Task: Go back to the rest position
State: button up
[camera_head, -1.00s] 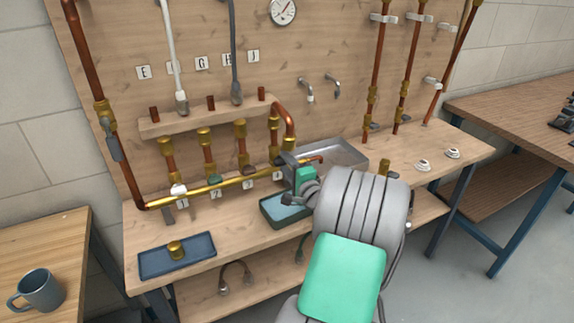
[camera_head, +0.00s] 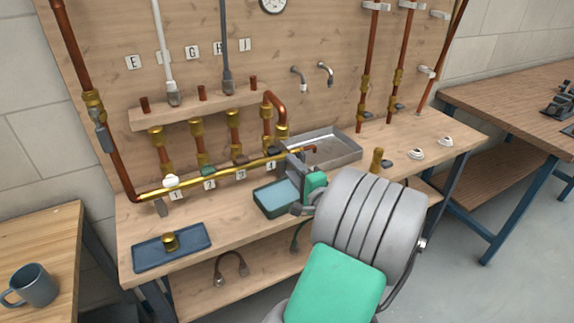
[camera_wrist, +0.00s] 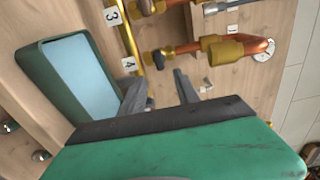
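My gripper (camera_head: 297,166) is held above the bench, by the right end of the brass manifold pipe (camera_head: 215,177). In the wrist view, the two fingers of my gripper (camera_wrist: 160,92) stand apart with nothing between them. The green-rimmed tray with a light blue inside (camera_head: 275,197) lies on the bench just below and left of my gripper. It also shows at the left of the wrist view (camera_wrist: 75,80). My arm hides part of the bench front.
A metal tray (camera_head: 345,150) stands behind my gripper. A brass fitting (camera_head: 377,160) stands to its right. A blue tray (camera_head: 190,252) holds a brass piece (camera_head: 170,241). A mug (camera_head: 33,285) stands on the left table. The floor at right is clear.

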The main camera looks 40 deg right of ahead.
jog(key=w+a+f+n+g+y+p, duration=0.1)
jog(key=w+a+n+g+y+p, duration=0.2)
jog(key=a+n, duration=0.65)
jog(key=w+a+f+n+g+y+p, duration=0.15)
jog(key=w+a+n+g+y, duration=0.25)
jog(key=a, duration=1)
jog(key=s+a+r+n+g+h+p, duration=0.1)
jog(key=s+a+r+n+g+p, duration=0.1)
jog(key=s, duration=0.6)
jog(key=s+a+r+n+g+h+p, duration=0.1)
jog(key=s+a+r+n+g+p, duration=0.1)
jog(key=s+a+n+g, duration=0.3)
jog(key=s+a+n, duration=0.1)
jog(key=s+a, duration=0.1)
jog(key=a, duration=0.2)
jog(key=shift+s+r, duration=0.35)
jog(key=shift+r, duration=0.05)
